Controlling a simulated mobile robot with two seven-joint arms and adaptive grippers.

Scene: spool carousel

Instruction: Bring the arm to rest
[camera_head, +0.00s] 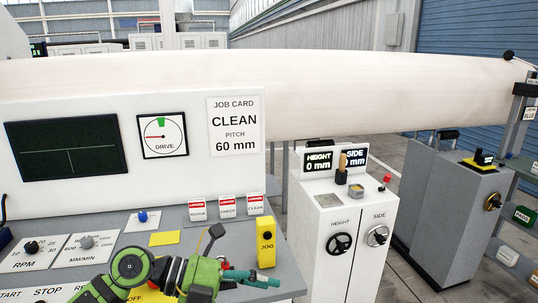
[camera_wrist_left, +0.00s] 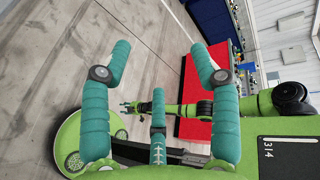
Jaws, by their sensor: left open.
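My left arm (camera_head: 130,268) comes in low at the left of the head view, over the front of the control desk. Its left gripper (camera_head: 252,277) has teal fingers pointing right, just below the yellow JOG box. The left wrist view shows the left gripper (camera_wrist_left: 160,75) with its teal fingers spread wide and nothing between them. Beyond them a green and black arm, which looks like my right arm (camera_wrist_left: 190,109), reaches left. Its small end (camera_wrist_left: 128,106) is too far to read as open or shut.
The desk carries a yellow JOG box (camera_head: 265,241), knobs and a blue button (camera_head: 142,216). A grey pedestal with HEIGHT and SIDE dials (camera_head: 342,230) stands to the right. A long pale roll (camera_head: 330,92) lies behind. The wrist view shows bare floor (camera_wrist_left: 90,50) and a red surface (camera_wrist_left: 195,90).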

